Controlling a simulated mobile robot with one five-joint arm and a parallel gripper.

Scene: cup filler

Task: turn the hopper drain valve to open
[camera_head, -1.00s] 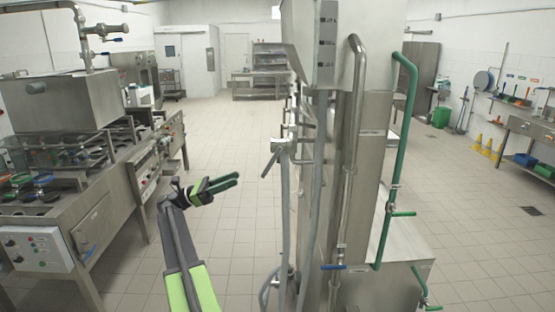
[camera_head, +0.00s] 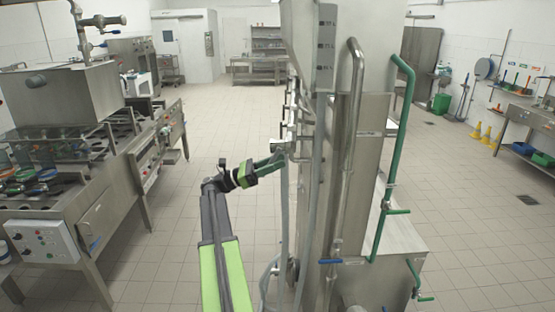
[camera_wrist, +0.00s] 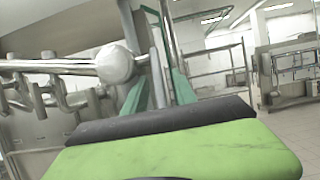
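A metal valve (camera_head: 290,146) juts from the left side of the tall steel machine (camera_head: 345,130) in the head view. I take it for the drain valve, but no label on it is readable. My gripper (camera_head: 272,162) is at this valve, its green fingers overlapping its lower left in the picture. In the wrist view my gripper's two green fingers (camera_wrist: 160,88) are apart, with a grey upright part showing between them. A horizontal steel bar with a round end (camera_wrist: 116,65) is close on the left there. Contact with the lever cannot be told.
A grey hose (camera_head: 284,215) hangs below the valve. A blue-handled valve (camera_head: 330,262) and green pipe (camera_head: 385,190) are on the tall machine. A filling machine with a steel box (camera_head: 65,95) stands left. The tiled floor (camera_head: 215,130) between is clear.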

